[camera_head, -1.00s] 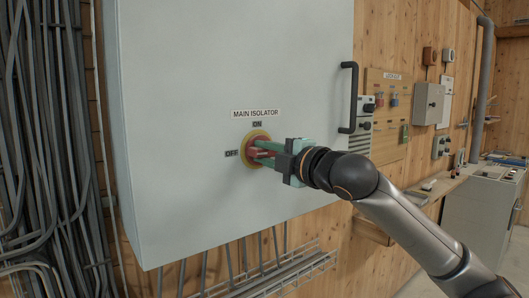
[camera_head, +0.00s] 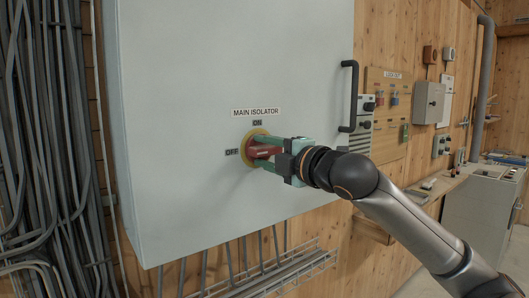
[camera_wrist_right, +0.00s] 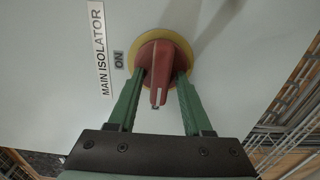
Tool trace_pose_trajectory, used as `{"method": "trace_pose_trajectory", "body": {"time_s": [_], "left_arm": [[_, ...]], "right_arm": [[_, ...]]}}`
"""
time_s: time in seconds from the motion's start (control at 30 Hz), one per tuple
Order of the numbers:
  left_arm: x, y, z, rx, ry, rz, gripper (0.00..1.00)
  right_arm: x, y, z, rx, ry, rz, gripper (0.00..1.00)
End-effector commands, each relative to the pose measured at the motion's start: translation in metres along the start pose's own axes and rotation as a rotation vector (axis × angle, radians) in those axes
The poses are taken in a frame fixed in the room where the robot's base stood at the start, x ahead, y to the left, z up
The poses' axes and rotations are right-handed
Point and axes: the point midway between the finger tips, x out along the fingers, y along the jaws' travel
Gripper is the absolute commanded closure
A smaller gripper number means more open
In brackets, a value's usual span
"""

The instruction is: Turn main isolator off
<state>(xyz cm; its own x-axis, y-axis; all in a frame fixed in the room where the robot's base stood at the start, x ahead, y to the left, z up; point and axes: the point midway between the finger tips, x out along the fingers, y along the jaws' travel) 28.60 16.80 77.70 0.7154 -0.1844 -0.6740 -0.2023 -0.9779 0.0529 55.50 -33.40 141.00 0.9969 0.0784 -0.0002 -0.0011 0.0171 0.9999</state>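The main isolator is a red rotary handle (camera_head: 264,152) on a yellow round plate (camera_head: 247,157), on the front of a pale grey cabinet (camera_head: 190,90). The ON label (camera_head: 257,123) is above it and the OFF label (camera_head: 232,152) is to its left. The handle lies about level, in line with OFF. My right gripper (camera_head: 262,153) is open around the handle, one green finger above and one below. In the right wrist view the red handle (camera_wrist_right: 159,75) stands between the fingers, with gaps beside its lever. My left gripper is not in view.
A black bar handle (camera_head: 350,97) is on the cabinet's right edge, just above my right wrist. Grey cables (camera_head: 50,150) run down the left wall. A wire tray (camera_head: 280,278) is below the cabinet. A lockout board (camera_head: 388,110) hangs to the right.

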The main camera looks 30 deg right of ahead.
Motion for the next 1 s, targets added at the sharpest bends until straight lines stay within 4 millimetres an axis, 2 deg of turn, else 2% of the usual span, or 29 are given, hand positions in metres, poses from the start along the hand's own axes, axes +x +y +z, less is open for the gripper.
{"method": "trace_pose_trajectory", "body": {"time_s": [0.37,0.47,0.8,1.0], "left_arm": [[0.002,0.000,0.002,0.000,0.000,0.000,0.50],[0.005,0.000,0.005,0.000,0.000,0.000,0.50],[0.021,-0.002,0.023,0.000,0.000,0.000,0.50],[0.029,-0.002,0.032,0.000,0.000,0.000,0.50]], "right_arm": [[-0.005,-0.001,0.001,0.001,-0.001,0.001,0.45],[-0.017,-0.002,0.001,-0.001,-0.002,0.001,0.45],[-0.083,-0.004,0.002,-0.004,-0.006,0.000,0.45],[-0.110,-0.003,0.001,-0.002,-0.003,0.001,0.45]]}}
